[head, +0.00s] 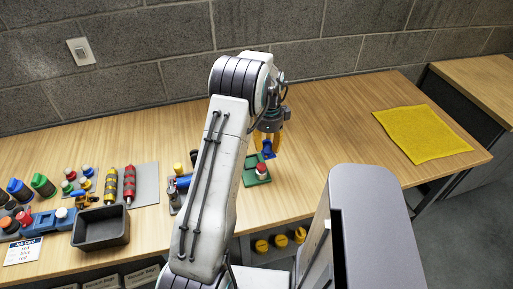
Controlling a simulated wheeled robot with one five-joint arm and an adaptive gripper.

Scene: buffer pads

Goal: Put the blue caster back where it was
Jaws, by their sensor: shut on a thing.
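My gripper (267,143), with yellow fingers, is shut on a blue thing that looks like the blue caster (269,154). It hangs above the table near a green plate (250,178). A caster with a red part and a pale top (262,171) is on the green plate, just below the blue one. I cannot tell whether the blue caster touches anything below it. My arm hides part of the table left of the green plate.
A yellow mat (422,133) lies bare at the table's right. The wooden table (335,125) is clear between it and my gripper. At left are a dark bin (101,228), a grey plate (146,184), a job card (22,251) and several coloured parts.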

